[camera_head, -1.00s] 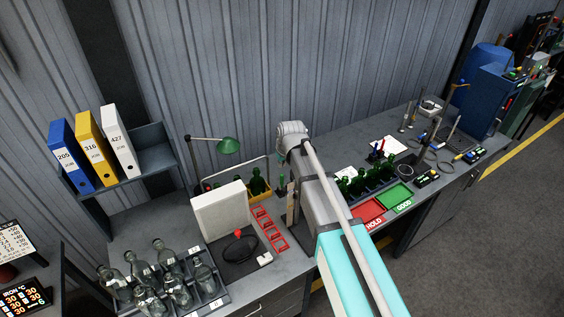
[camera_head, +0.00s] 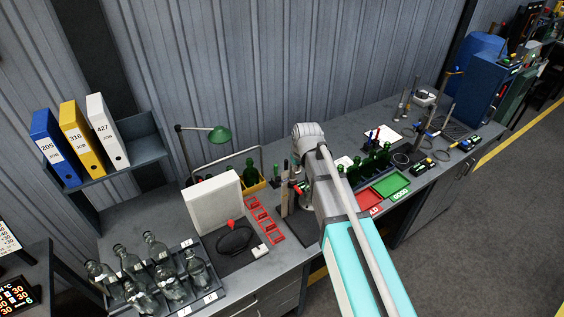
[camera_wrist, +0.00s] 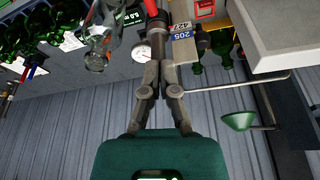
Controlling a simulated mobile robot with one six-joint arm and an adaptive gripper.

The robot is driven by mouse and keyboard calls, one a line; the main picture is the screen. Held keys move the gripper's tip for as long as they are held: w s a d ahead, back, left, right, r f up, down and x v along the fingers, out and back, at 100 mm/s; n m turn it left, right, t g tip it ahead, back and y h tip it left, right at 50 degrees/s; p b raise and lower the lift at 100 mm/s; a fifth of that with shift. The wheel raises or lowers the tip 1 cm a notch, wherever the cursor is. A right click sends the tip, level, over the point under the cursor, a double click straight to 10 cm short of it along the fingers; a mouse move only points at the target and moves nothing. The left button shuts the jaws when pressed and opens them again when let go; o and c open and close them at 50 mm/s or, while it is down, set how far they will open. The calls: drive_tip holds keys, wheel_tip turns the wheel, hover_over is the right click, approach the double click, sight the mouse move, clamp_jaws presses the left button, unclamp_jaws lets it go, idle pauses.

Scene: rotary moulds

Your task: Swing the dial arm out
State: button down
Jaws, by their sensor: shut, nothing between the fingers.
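In the wrist view a round white dial (camera_wrist: 141,52) shows just left of my gripper's fingers. My gripper (camera_wrist: 162,68) is shut and empty, its fingers together near the dial. A red upright part (camera_wrist: 150,8) shows beyond the fingertips. Beside them are a dark clamp-like part and a blue tag marked 205 (camera_wrist: 184,35). How the dial joins its arm is hidden by my fingers. In the head view a stand (camera_head: 285,202) shows beside my arm on the bench, with a small red part near it. My arm hides the gripper and much of this spot.
A white box (camera_head: 213,203), a red rack (camera_head: 264,221) and a tray of clear bottles (camera_head: 205,299) stand left of my arm. A green lamp (camera_head: 219,134) rises behind. Green bottles (camera_head: 378,163), a red tray and a green tray (camera_head: 390,186) lie to the right.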

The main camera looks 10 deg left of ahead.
drive_tip(key=s+d+f+m+g+b, duration=0.1)
drive_tip(key=s+d+f+m+b, duration=0.1)
drive_tip(key=s+d+f+b, duration=0.3)
drive_tip(key=s+d+f+m+g+h+b, duration=0.1)
drive_tip(key=s+d+f+m+b, duration=0.1)
drive_tip(key=s+d+f+b, duration=0.4)
drive_tip(key=s+d+f+m+g+b, duration=0.1)
drive_tip(key=s+d+f+b, duration=0.4)
drive_tip(key=d+f, duration=0.5)
drive_tip(key=d+b, duration=0.2)
drive_tip(key=d, duration=0.3)
drive_tip(key=shift+s+m+h+b, duration=0.2)
drive_tip(key=shift+m+h+b, duration=0.15)
drive_tip(key=shift+m+h, duration=0.05)
drive_tip(key=shift+s+a, duration=0.1)
